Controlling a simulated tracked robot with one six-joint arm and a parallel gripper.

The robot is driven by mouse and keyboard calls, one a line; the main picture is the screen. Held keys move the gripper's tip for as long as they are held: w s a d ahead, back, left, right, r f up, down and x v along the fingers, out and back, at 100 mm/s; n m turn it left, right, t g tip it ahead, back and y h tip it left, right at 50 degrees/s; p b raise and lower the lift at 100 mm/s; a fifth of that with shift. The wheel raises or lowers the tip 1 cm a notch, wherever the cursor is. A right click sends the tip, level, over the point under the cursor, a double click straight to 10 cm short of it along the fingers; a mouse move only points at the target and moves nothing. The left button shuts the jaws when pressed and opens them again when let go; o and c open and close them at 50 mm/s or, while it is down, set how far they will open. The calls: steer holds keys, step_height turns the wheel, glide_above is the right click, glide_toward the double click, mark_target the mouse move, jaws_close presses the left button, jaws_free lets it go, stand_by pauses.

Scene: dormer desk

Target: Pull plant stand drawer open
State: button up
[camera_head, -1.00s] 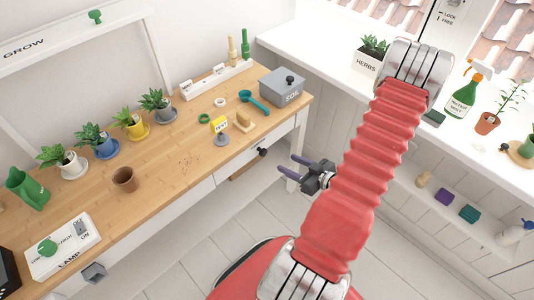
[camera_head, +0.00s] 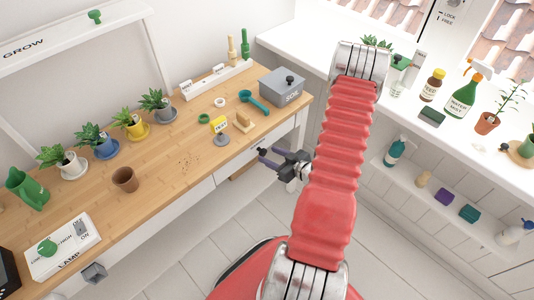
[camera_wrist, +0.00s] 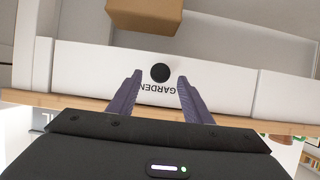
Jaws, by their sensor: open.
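The white drawer front in the desk's side shows in the wrist view (camera_wrist: 90,68), with an upside-down GARDEN label and a round black knob (camera_wrist: 160,72). It looks closed, flush with the panels beside it. My gripper (camera_wrist: 160,80) is open, its two purple-grey fingertips on either side of the knob, with a gap showing on both sides. In the head view my gripper (camera_head: 268,158) is at the desk's front edge, and its fingers cover part of the knob and drawer front.
A brown block (camera_wrist: 145,14) is below the drawer. A white sill with bottles is at right. The floor between is clear.

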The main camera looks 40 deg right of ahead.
mark_target(264, 153)
steer(key=shift+x, duration=1.5)
steer(key=shift+c, duration=0.6)
jaws_close()
steer(key=shift+d, duration=0.15)
steer(key=shift+s, duration=0.15)
